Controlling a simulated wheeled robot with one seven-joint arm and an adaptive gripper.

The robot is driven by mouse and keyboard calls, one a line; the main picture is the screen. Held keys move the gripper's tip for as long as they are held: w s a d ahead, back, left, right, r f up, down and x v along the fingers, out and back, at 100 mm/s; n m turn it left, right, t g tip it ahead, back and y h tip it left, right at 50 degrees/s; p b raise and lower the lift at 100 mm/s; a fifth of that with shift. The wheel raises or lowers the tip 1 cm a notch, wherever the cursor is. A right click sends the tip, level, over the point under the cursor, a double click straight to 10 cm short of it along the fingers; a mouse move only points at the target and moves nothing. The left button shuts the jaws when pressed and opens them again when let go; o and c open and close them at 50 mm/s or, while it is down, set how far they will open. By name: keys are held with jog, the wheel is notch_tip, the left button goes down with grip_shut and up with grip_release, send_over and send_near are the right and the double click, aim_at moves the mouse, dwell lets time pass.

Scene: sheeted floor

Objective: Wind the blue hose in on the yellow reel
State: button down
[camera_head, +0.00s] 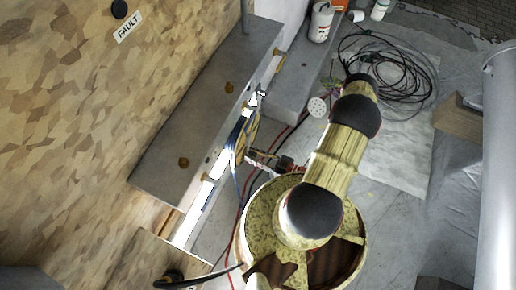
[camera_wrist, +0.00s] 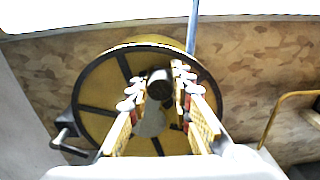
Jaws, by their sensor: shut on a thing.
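The yellow reel (camera_wrist: 108,72) with black spokes fills the middle of the wrist view. In the head view only its edge (camera_head: 252,133) shows beside the grey cabinet. My gripper (camera_wrist: 158,88) is in front of the reel, its fingers shut on a dark round knob (camera_wrist: 160,80) near the reel's middle. In the head view my gripper (camera_head: 268,161) reaches left to the reel. The blue hose (camera_wrist: 192,28) rises from the reel's top edge in the wrist view. In the head view a blue strand (camera_head: 235,180) hangs beside the reel. The knob's mount is partly hidden by the fingers.
A grey cabinet (camera_head: 205,110) stands on the left against the patterned wall with a FAULT label (camera_head: 128,28). Black cables (camera_head: 395,75) lie coiled on the sheeted floor. Bottles (camera_head: 321,22) stand at the back. A black and metal lever (camera_wrist: 64,138) sits at the reel's lower left.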

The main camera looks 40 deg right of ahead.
aim_at(241, 147)
jog(key=shift+s+a+r+m, duration=0.35)
jog(key=shift+a+m, duration=0.15)
jog(key=shift+m, duration=0.4)
jog(key=shift+s+a+r+m, duration=0.3)
jog(key=shift+a+m, duration=0.25)
jog(key=shift+m, duration=0.35)
jog(key=shift+s+a+r+m, duration=0.3)
jog(key=shift+a+m, duration=0.2)
jog(key=shift+m, duration=0.4)
jog(key=shift+r, duration=0.1)
jog(key=c, duration=1.6)
grip_release()
jog(key=shift+w+d+r, duration=0.1)
jog(key=shift+r, duration=0.2)
notch_tip(241, 147, up, 9)
jog(key=shift+r, duration=0.2)
jog(key=shift+c, duration=0.3)
